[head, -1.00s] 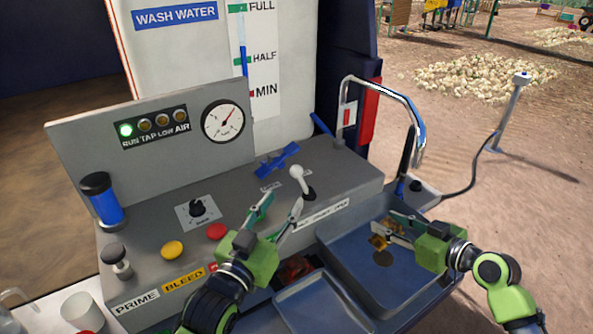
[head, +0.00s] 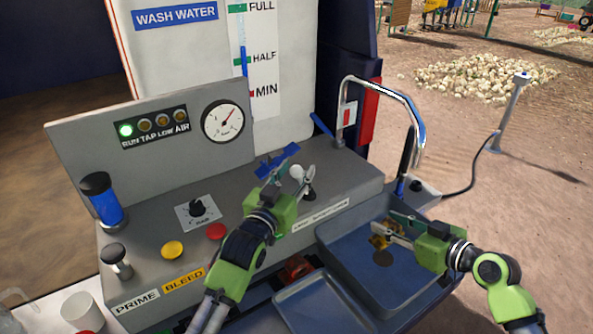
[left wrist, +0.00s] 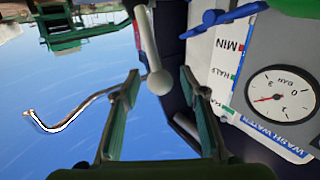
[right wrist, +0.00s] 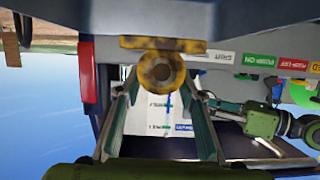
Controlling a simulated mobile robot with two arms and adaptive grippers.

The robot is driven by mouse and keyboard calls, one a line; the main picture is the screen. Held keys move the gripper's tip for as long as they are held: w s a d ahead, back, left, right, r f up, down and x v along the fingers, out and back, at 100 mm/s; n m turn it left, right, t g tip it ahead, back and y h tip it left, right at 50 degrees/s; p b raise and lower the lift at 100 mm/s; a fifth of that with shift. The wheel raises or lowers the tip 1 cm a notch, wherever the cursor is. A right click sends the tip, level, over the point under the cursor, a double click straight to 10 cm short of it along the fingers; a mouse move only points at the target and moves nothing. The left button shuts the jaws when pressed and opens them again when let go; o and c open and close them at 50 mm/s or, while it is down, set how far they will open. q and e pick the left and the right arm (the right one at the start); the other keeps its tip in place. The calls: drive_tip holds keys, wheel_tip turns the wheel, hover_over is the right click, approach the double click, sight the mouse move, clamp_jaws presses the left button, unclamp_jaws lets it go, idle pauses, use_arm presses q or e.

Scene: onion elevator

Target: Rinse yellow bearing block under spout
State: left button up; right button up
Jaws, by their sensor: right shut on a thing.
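The yellow bearing block (head: 379,242), worn and dark in places, is held in my right gripper (head: 387,225) over the grey basin (head: 340,254). In the right wrist view the block (right wrist: 160,70) shows its round bore between the fingertips. The curved metal spout (head: 418,148) stands above and behind the block; no water shows from it. My left gripper (head: 285,174) is open at the white ball-ended lever (head: 297,172). In the left wrist view the ball (left wrist: 160,82) lies between the spread fingers, apart from both.
A blue handle (head: 277,160) lies just behind my left gripper. Red (head: 216,231) and yellow (head: 172,250) buttons, a dial (head: 197,210) and a pressure gauge (head: 223,121) are on the grey console. A shallow tray (head: 318,302) adjoins the basin.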

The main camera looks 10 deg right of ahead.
use_arm(q)
drive_tip(key=shift+w+d, duration=0.25)
drive_tip(key=shift+w, duration=0.05)
clamp_jaws()
drive_tip(key=shift+w+d+r+m+g+y, duration=0.15)
drive_tip(key=shift+d+m+g+y, duration=0.05)
drive_tip(key=shift+d+g, duration=0.15)
drive_tip(key=shift+w+d+r+m+g+y, duration=0.1)
drive_tip(key=shift+w+d+m+g+y, duration=0.05)
drive_tip(key=shift+d+m+g+y, duration=0.15)
unclamp_jaws()
drive_tip(key=v, duration=1.2)
drive_tip(key=shift+f, duration=0.15)
